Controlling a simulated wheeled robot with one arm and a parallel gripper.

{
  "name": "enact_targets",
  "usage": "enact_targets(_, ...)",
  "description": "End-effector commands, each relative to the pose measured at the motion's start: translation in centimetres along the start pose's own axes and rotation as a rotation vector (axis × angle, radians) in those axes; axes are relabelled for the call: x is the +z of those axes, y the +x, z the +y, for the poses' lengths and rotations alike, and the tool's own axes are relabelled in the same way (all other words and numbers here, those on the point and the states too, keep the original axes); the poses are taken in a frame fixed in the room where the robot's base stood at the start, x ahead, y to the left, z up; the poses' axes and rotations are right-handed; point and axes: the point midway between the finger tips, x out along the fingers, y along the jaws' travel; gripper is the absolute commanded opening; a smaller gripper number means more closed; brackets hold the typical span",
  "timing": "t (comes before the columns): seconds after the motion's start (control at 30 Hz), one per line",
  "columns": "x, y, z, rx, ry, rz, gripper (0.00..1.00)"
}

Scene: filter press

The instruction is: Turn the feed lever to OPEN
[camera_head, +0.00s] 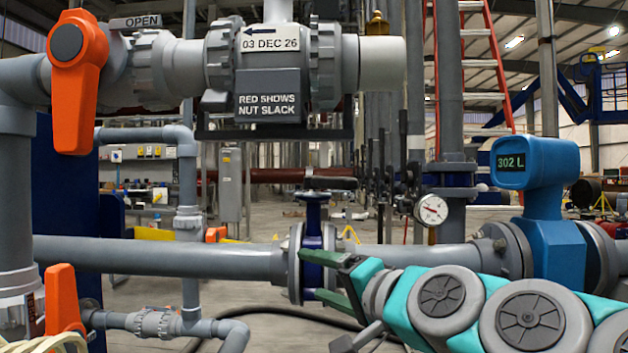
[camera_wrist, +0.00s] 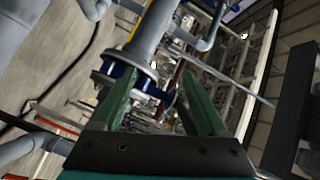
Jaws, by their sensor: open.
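An orange lever (camera_head: 78,85) with a dark round hub sits on the grey pipe at the upper left in the head view. It hangs straight down. I cannot tell whether this is the feed lever, since no feed label is readable. A second orange lever (camera_head: 62,300) stands upright at the lower left. My gripper (camera_head: 315,275) is open and empty, well right of and below the upper lever.
A grey horizontal pipe (camera_head: 160,256) and a blue flanged valve (camera_head: 313,228) are close to my gripper. The upper pipe carries tags reading 03 DEC 26 and RED SHOWS NUT SLACK (camera_head: 271,97). A blue meter (camera_head: 540,165) reading 302 L and a gauge (camera_head: 431,210) stand to the right.

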Motion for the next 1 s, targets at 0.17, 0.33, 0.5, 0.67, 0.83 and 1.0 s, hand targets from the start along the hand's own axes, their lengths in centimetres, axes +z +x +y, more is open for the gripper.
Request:
enact_targets(0.17, -7.8, -0.9, -5.5, -0.192, 0.230, 0.175, 0.75)
enact_targets(0.33, -11.8, -1.8, -6.7, -0.269, 0.349, 0.260, 0.75)
enact_targets(0.5, -12.9, -0.8, -7.2, -0.281, 0.371, 0.276, 0.75)
enact_targets(0.67, -13.6, 1.9, -7.7, -0.277, 0.369, 0.272, 0.75)
enact_targets(0.83, -14.5, 4.5, -8.3, -0.277, 0.366, 0.274, 0.75)
enact_targets(1.0, -14.9, 6.0, -8.7, -0.278, 0.366, 0.273, 0.75)
